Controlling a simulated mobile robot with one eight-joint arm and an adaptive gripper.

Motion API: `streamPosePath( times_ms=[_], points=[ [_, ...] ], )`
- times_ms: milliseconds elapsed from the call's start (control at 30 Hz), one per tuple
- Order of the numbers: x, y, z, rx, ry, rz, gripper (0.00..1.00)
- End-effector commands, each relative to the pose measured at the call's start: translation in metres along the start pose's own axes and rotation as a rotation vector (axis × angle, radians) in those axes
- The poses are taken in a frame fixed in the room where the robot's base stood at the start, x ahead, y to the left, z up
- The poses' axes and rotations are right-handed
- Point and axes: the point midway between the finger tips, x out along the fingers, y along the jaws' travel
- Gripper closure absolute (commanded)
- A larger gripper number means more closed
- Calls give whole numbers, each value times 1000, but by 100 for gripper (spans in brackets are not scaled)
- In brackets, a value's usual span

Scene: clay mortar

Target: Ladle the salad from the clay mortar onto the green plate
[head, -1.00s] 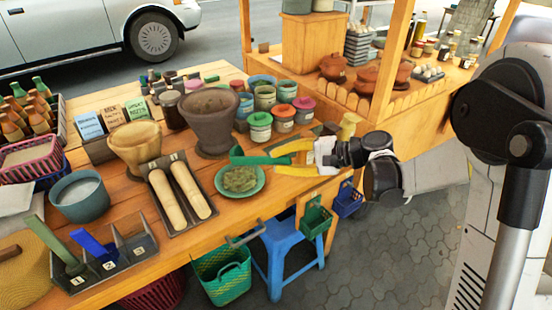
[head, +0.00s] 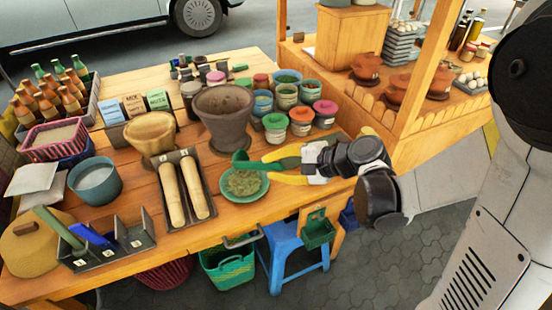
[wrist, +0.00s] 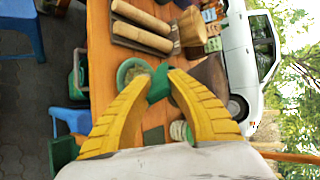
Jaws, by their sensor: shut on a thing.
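The green plate (head: 262,195) lies on the wooden table with a heap of shredded green salad (head: 243,183) on it. My gripper (head: 272,172) has yellow fingers and is shut on the handle of a green ladle (head: 285,163). The ladle's head is at the plate's far edge, above it or just behind; the gap is hard to judge, and its contents are hidden. In the wrist view the ladle (wrist: 158,86) sits between the fingertips, beside the plate (wrist: 122,72). The grey-brown clay mortar (head: 222,117) stands behind the plate; its inside is dark.
A tan mortar (head: 150,136) stands left of the clay one. Two pestles (head: 171,195) lie in a tray left of the plate. Several lidded jars (head: 300,122) stand behind my gripper. A blue stool (head: 292,245) and a green basket (head: 229,270) are below the table's front edge.

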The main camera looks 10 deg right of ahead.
Motion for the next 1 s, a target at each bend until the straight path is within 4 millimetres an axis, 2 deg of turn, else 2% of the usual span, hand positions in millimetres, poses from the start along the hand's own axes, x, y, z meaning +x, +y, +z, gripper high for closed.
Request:
streamPosePath(
  times_ms=[33,533,800,1000],
  points=[
    [-4,-15,6,-3,7,30,100],
    [7,-74,26,-7,129,399,100],
    [50,-109,37,-9,241,733,100],
    [70,-126,42,-4,302,906,100]
  ],
)
